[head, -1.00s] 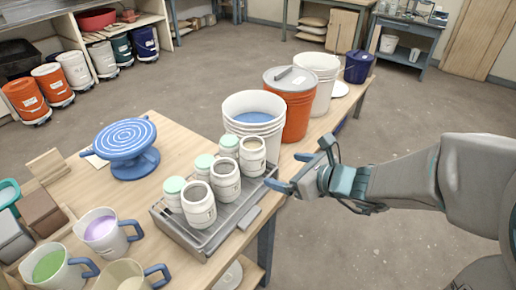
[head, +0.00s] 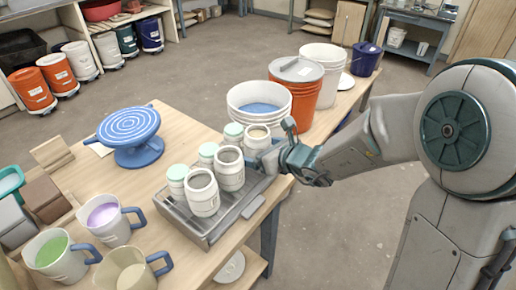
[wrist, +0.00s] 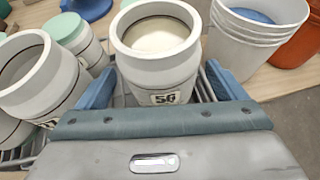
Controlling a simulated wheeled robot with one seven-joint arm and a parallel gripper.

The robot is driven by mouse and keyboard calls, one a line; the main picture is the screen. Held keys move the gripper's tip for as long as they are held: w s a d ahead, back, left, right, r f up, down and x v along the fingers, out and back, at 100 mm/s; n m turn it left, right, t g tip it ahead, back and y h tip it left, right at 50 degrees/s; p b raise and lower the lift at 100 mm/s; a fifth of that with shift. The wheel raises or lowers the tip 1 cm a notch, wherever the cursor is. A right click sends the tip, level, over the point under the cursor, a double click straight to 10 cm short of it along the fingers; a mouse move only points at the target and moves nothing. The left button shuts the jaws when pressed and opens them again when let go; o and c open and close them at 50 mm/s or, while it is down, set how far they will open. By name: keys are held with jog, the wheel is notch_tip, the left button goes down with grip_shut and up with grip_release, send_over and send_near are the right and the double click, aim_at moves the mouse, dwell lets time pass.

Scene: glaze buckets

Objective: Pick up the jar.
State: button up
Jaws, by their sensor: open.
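In the head view this jar (head: 257,136) stands upright at the back right of the wire tray (head: 243,207). My gripper (head: 273,147) has come to it from the right. In the wrist view my open gripper (wrist: 160,88) has one blue finger on each side of the jar's body. I cannot tell whether either finger touches it. The jar's lower part is hidden by the gripper.
Other white jars crowd beside it: open ones (head: 230,170) (head: 203,193) and green-lidded ones (head: 177,182). A white bucket of blue glaze (head: 240,102) stands just behind. An orange bucket (head: 300,90) is farther back. Jugs (head: 107,226) stand at the front left.

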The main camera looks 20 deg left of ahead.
aim_at(264, 139)
jog(key=shift+x, duration=0.95)
jog(key=c, duration=1.6)
jog(key=shift+r, duration=0.25)
jog(key=shift+r+p, duration=0.4)
jog(key=shift+r, duration=1.45)
jog(key=shift+w+d+r+p+v, duration=0.15)
jog(key=shift+w+p+v, duration=0.2)
jog(key=shift+v, duration=1.85)
jog(key=shift+w+r+p+v, duration=0.2)
jog(key=shift+p+v, duration=0.3)
jog(key=shift+v, duration=1.7)
jog(key=shift+w+d+r+p+v, duration=0.15)
jog(key=shift+p+v, duration=0.25)
jog(key=shift+v, duration=1.85)
